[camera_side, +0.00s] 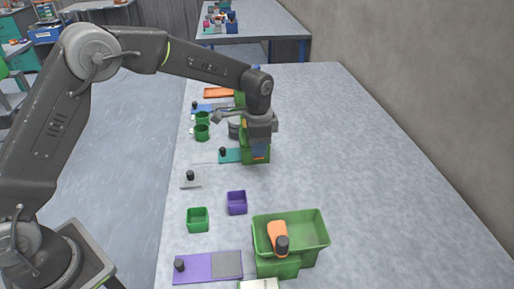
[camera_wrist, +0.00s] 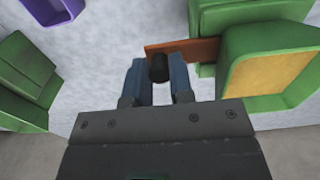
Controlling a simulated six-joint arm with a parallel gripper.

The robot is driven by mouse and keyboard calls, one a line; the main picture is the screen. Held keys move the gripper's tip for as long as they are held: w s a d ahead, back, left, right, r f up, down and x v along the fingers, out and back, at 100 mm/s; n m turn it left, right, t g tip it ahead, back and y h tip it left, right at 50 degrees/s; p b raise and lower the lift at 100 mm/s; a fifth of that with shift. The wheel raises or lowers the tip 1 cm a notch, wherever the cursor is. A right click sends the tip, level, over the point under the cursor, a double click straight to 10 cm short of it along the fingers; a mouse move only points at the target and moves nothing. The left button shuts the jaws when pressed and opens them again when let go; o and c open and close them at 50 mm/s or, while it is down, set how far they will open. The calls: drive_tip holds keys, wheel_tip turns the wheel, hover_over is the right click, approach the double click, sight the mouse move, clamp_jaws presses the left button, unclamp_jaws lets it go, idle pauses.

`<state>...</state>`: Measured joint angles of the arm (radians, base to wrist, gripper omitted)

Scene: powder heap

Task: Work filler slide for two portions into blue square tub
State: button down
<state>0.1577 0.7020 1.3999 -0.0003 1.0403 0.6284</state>
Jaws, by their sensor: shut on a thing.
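My gripper (camera_side: 258,152) is low over the table's far half, beside a green dispenser-like block (camera_side: 250,158). In the wrist view my gripper (camera_wrist: 158,78) has its blue fingers on either side of a black knob (camera_wrist: 158,68) and is shut on it. The knob stands on an orange slide plate (camera_wrist: 205,50) that runs to a green body. Beside that body is a green holder with a yellow-orange face (camera_wrist: 270,58). I cannot make out a blue square tub. I cannot tell which slide is the filler slide.
A purple square tub (camera_side: 237,202) and a green square tub (camera_side: 197,219) stand nearer. A large green bin (camera_side: 312,228) holds an orange, black-ended tool (camera_side: 278,236). Purple (camera_side: 195,267) and teal (camera_side: 229,155) slides lie along the left. The table's right side is clear.

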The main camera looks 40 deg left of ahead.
drive_tip(key=c, duration=1.1)
unclamp_jaws()
drive_tip(key=shift+r, duration=3.8)
